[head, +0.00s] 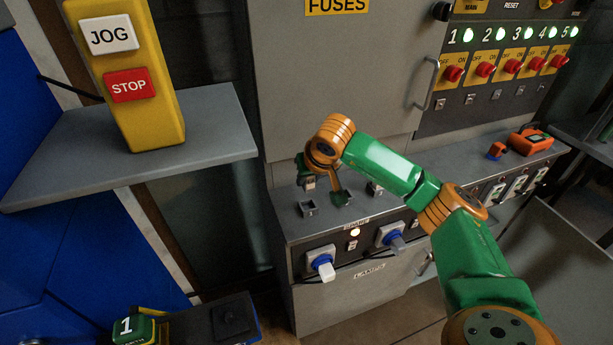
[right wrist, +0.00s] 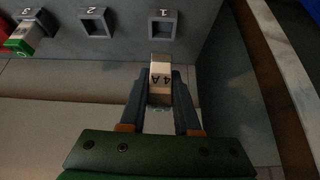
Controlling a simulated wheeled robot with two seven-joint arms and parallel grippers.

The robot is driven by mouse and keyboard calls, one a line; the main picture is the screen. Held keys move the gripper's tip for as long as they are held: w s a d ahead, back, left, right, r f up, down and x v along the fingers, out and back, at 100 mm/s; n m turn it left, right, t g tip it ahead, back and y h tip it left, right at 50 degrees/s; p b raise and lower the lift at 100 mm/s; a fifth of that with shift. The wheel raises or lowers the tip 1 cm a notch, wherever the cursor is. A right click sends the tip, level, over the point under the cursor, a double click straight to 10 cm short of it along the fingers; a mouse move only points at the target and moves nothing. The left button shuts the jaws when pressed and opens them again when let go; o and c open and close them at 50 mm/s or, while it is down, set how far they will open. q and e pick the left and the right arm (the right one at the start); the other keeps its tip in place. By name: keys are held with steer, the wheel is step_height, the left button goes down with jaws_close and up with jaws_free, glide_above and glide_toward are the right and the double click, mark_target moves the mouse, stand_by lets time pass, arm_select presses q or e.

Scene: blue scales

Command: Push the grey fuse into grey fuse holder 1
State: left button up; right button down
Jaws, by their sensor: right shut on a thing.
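In the right wrist view my right gripper (right wrist: 160,85) is shut on the grey fuse (right wrist: 160,68), a pale block marked "4 A". Grey fuse holder 1 (right wrist: 163,26) is a square socket just beyond the fuse's end. It looks empty, and the fuse appears apart from it in this view. In the head view the right gripper (head: 308,169) is at the back of the grey ledge, with the fuse (head: 309,183) below it. Holder 1 (head: 308,209) shows in front of them. My left gripper is not in view.
Empty holder 2 (right wrist: 95,23) is beside holder 1. Holder 3 (right wrist: 30,16) has a green-and-white piece (right wrist: 20,42) at it. An orange device (head: 529,142) lies at right. The FUSES cabinet (head: 330,70) rises behind.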

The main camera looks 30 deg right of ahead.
steer(key=shift+w+f, duration=0.2)
steer(key=shift+f, duration=0.25)
step_height(320, 180, down, 5)
steer(key=b, duration=0.5)
steer(key=shift+f, duration=0.15)
stand_by(1.5)
